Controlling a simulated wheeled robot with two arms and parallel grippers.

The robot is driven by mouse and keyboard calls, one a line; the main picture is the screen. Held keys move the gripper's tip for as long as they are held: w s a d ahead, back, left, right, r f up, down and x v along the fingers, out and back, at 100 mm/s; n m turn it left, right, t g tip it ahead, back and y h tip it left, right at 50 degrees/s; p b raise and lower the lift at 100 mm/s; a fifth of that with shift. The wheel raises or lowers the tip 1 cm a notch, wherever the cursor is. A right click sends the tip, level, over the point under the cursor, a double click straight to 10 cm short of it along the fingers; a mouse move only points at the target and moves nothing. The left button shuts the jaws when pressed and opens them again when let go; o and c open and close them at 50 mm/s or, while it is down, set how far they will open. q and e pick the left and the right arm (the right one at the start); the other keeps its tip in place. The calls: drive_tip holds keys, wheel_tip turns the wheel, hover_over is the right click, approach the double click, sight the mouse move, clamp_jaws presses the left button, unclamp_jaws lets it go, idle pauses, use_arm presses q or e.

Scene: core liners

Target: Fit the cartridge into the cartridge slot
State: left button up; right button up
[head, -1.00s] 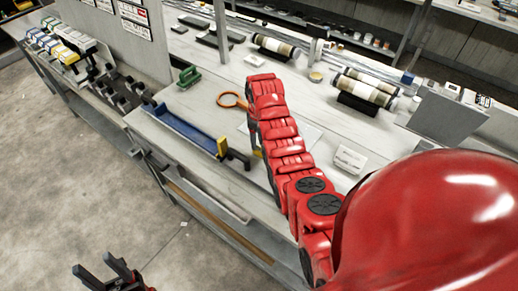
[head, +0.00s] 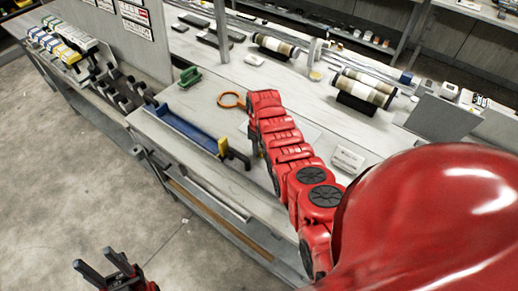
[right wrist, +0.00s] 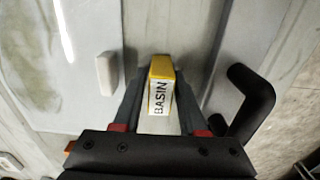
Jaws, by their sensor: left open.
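The cartridge (right wrist: 161,95) is a narrow yellow block with a white label reading BASIN. In the right wrist view it stands between the fingers of my right gripper (right wrist: 161,78), which appear closed on its sides. My left gripper (head: 97,263) is open and empty at the bottom left, over the floor. A black rack (head: 122,92) with several dark holders stands on the bench at the upper left; I cannot tell which part is the cartridge slot.
A black handle (right wrist: 252,100) stands close beside the right gripper. An orange ring (head: 230,99), a green tool (head: 189,77) and several boxes (head: 60,42) are farther back. Core cylinders (head: 365,90) lie on cradles.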

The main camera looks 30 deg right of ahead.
clamp_jaws()
drive_tip(key=shift+r, duration=0.2)
